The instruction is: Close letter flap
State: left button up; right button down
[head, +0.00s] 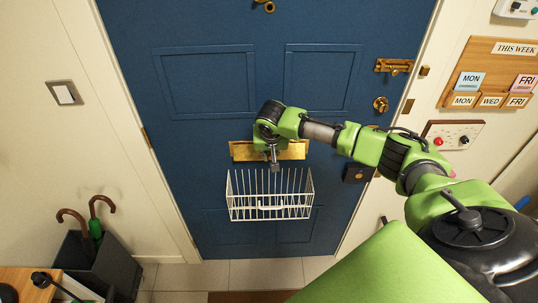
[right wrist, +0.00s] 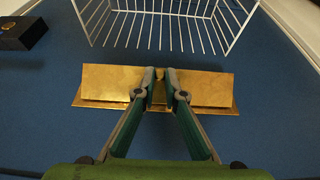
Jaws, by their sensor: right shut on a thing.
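The brass letter flap (head: 295,150) sits across the middle of the blue door (head: 225,50), partly hidden behind my right gripper (head: 272,162) in the head view. In the right wrist view the flap (right wrist: 207,88) lies over its brass backing plate, whose edge shows along one side. How far the flap stands off the door I cannot tell. The fingers of my right gripper (right wrist: 160,76) are close together at the middle of the flap's edge, with a small brass part between their tips. My left gripper is in neither view.
A white wire basket (head: 240,205) hangs on the door just below the flap. Brass bolt (head: 394,66) and knob (head: 380,104) are at right. A dark umbrella stand (head: 105,265) is at lower left.

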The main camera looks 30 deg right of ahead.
aim_at(270, 159)
jog(key=shift+f, duration=0.1)
jog(key=shift+s+f+t+h, duration=0.1)
jog(key=shift+f+t+h, duration=0.2)
jog(key=shift+f+t, duration=0.15)
jog(key=f+t+h+b, duration=0.1)
jog(key=t+b, duration=0.1)
jog(key=f+t+h+b, duration=0.1)
jog(key=t+b, duration=0.1)
jog(key=b, duration=0.1)
jog(key=shift+w+d+f+b, duration=0.15)
jog(key=shift+w+f+b, duration=0.05)
jog(key=shift+w+b, duration=0.15)
jog(key=shift+w+t+h+b, duration=0.1)
jog(key=shift+t+h+b, duration=0.15)
jog(key=shift+h+b, duration=0.3)
jog(key=shift+d+r, duration=0.15)
jog(key=shift+r, duration=0.1)
jog(key=shift+w, duration=0.1)
jog(key=c, duration=2)
grip_release()
jog(key=shift+c, duration=0.2)
